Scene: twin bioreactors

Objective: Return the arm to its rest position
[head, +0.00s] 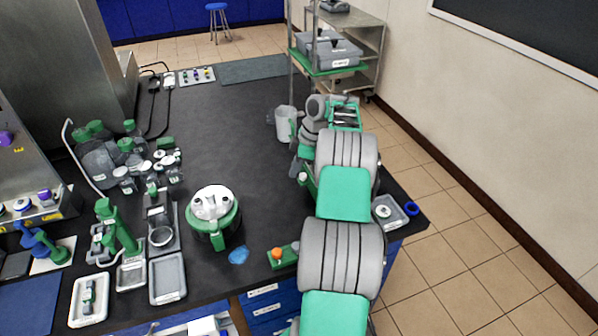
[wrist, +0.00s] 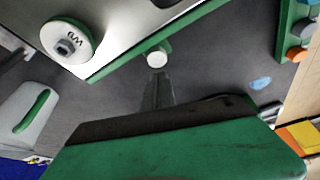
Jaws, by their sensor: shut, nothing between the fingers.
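My arm (head: 345,195) reaches from the bottom of the head view over the right side of the black bench. Its green and grey links are bent. My gripper (head: 345,114) is at the far end of the arm, near the bench's right edge. It looks small there, and the arm hides part of it. In the wrist view the green gripper body fills the bottom, and the dark fingers (wrist: 157,92) point up the picture. They are shut with nothing held.
A clear jug (head: 285,124) stands just left of my arm. A white-lidded green pot (head: 213,216) and an orange-button block (head: 282,256) are nearer. Bottles (head: 125,160) crowd the left. A trolley (head: 345,50) stands behind; the bench middle is clear.

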